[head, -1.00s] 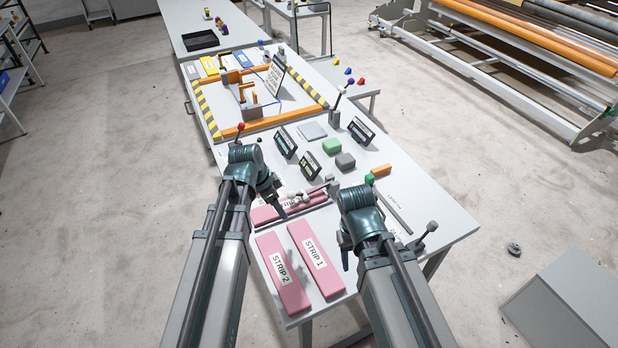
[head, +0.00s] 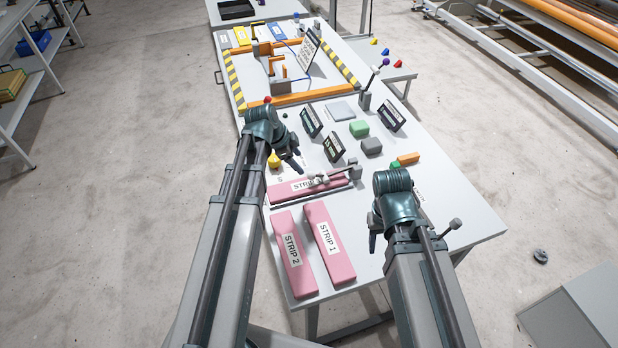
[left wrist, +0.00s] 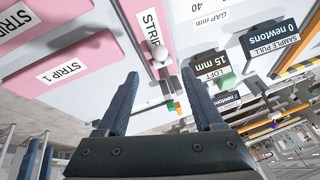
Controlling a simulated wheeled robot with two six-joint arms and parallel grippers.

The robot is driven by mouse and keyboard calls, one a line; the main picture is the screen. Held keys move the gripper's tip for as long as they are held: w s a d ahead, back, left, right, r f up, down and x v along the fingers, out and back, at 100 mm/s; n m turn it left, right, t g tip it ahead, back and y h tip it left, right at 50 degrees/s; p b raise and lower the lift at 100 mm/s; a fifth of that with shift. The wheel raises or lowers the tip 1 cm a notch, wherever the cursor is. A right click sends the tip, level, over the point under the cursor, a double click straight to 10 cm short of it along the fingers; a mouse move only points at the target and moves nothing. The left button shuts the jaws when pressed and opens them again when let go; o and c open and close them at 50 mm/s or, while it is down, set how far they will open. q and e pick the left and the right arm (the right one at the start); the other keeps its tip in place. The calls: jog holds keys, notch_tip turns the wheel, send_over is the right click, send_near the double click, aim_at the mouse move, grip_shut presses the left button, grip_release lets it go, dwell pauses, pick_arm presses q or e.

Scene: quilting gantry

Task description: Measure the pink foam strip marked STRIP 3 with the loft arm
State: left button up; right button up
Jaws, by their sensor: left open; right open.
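The pink foam strip (head: 282,193) lies behind two other strips; its label starts "STRI" and its number is hidden. In the left wrist view, it (left wrist: 178,12) lies beside the STRIP 1 piece. The loft arm (head: 335,176) reaches left from a grey post across this strip; I cannot tell whether it touches the foam. Its white ball knob (left wrist: 158,53) shows in the left wrist view. The loft display (left wrist: 210,72) reads 15 mm. My left gripper (head: 292,163) is open and empty, just behind the strip. My right gripper (head: 373,241) is open, right of STRIP 1.
STRIP 1 (head: 329,244) and STRIP 2 (head: 293,254) lie at the table's near end. Green (head: 359,129) and grey (head: 372,146) blocks, small displays and a lever (head: 370,88) stand behind. A yellow-black striped frame (head: 235,82) is farther back. An orange block (head: 408,159) lies right.

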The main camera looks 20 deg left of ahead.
aim_at(309, 173)
pick_arm(q)
jog(key=b+x, duration=0.8)
jog(key=x, duration=0.2)
jog(key=shift+f, duration=0.2)
pick_arm(e)
notch_tip(309, 173, down, 9)
jog(key=shift+f, duration=0.2)
pick_arm(q)
jog(key=shift+r, duration=0.1)
pick_arm(e)
jog(key=shift+r, duration=0.1)
pick_arm(q)
grip_shut()
